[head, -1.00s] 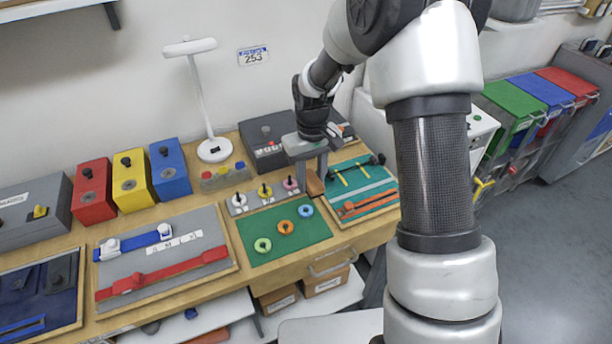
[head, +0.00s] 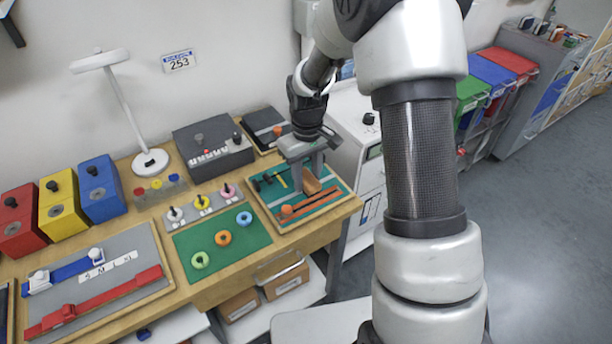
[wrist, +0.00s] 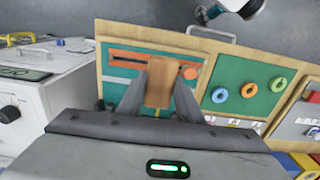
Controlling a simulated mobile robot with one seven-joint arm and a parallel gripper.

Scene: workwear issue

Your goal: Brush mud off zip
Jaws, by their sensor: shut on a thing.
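My gripper (head: 308,172) is shut on a brown wooden brush block (head: 311,184), held over the teal board (head: 262,207) in the head view. In the wrist view the brush (wrist: 159,82) sits between the two grey fingers. The orange zip (head: 312,205) lies along the front part of the board. It also shows in the wrist view (wrist: 130,57), with a dark line along it and an orange knob near its right end. The brush hides part of the zip there. I cannot tell mud apart on it, nor whether the brush touches it.
A green board with rings (head: 222,239) lies left of the teal board, with a grey panel of knobs (head: 205,206) behind it. A grey control box (head: 213,148) stands at the back. A white cabinet (head: 355,140) stands right of the bench. Floor at right is clear.

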